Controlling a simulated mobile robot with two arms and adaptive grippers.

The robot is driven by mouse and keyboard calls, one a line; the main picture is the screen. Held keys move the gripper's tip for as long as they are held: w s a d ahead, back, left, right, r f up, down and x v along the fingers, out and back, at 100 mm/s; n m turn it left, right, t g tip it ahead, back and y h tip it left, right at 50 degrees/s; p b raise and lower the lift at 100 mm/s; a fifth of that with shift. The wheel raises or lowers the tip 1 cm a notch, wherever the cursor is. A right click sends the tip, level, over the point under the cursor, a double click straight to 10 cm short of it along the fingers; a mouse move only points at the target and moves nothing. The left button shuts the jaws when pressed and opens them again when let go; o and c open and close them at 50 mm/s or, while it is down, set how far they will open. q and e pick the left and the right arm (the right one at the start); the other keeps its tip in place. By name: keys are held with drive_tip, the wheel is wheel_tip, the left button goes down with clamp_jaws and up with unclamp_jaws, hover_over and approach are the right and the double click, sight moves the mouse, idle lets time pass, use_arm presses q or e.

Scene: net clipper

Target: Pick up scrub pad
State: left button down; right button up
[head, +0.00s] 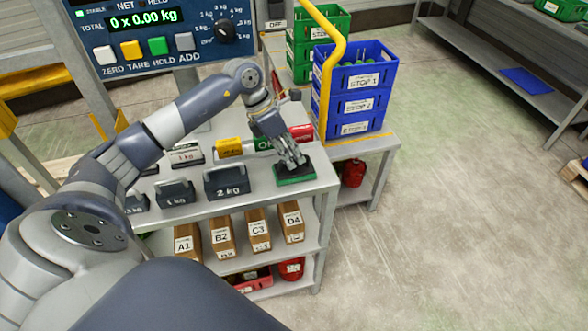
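The scrub pad (294,179), dark on top with a green edge, appears to be the flat block at the front right corner of the grey table (250,205). My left gripper (291,164) points down at it from above, its fingertips over or against the pad's top. I cannot tell whether the fingers touch the pad or how far apart they are. They hide part of its far side. My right gripper is not in view.
Dark weights, including a 2 kg one (226,181), stand left of the pad. Yellow, green and red blocks lie behind it. Blue crates (354,105) and a yellow bent rail (328,70) stand behind right. Labelled boxes (221,236) fill the shelf below. Open floor lies right.

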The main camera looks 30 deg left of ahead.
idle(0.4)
use_arm(q)
drive_tip(key=shift+w+r+b, duration=0.1)
drive_tip(key=shift+r+b, duration=0.25)
drive_tip(key=shift+r, duration=0.25)
wheel_tip(320, 180, up, 2)
drive_tip(key=shift+r+b, duration=0.1)
drive_tip(key=shift+b, duration=0.4)
drive_tip(key=s+d+b, duration=0.1)
drive_tip(key=s+b, duration=0.3)
drive_tip(key=s, duration=0.4)
drive_tip(key=s+d+r+b, duration=0.1)
drive_tip(key=s+b, duration=0.4)
drive_tip(key=s, duration=0.2)
drive_tip(key=shift+s+d+r, duration=0.25)
drive_tip(key=shift+s+d, duration=0.15)
